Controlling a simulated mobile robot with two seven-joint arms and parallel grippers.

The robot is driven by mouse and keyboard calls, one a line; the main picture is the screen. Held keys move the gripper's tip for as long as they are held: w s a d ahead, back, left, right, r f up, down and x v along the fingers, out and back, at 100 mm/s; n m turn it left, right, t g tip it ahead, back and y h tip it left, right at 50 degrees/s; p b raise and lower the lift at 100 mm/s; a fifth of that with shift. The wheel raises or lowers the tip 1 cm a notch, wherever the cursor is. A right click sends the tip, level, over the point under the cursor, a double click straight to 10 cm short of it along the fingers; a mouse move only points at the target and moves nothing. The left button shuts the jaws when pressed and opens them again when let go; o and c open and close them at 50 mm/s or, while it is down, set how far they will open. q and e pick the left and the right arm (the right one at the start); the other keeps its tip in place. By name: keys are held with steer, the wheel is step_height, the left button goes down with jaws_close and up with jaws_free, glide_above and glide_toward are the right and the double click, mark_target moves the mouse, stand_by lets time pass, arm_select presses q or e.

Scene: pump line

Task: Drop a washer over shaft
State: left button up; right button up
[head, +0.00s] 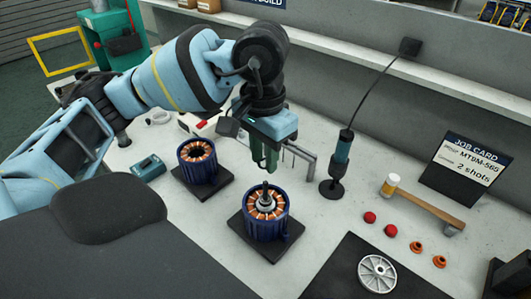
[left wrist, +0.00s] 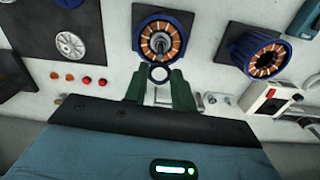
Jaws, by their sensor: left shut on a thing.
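A thin dark washer (left wrist: 159,73) is held between the green fingertips of my left gripper (left wrist: 160,84), which is shut on it. In the head view my left gripper (head: 265,160) points down behind the front blue motor housing; I cannot make out the washer there. That housing (head: 266,229), with copper windings, has an upright shaft (head: 266,194) at its centre. In the left wrist view the shaft (left wrist: 160,44) shows just beyond the washer; the washer appears beside it, not around it. My right gripper is in neither view.
A second blue housing (head: 199,170) with an empty centre stands left of the gripper.

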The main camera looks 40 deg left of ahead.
mark_target(264, 183)
arm_select(q)
steer(key=shift+f, duration=0.2)
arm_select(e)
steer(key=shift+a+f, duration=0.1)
arm_select(q)
steer(key=shift+f+b, duration=0.6)
steer(key=shift+f, duration=1.4)
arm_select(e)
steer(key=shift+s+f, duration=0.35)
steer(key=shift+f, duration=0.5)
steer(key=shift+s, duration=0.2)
arm_select(q)
steer(key=shift+f+b, duration=0.65)
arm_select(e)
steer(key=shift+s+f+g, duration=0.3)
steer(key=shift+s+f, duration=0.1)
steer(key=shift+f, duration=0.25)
arm_select(q)
steer(key=shift+f+b, duration=0.85)
steer(key=shift+f, duration=0.3)
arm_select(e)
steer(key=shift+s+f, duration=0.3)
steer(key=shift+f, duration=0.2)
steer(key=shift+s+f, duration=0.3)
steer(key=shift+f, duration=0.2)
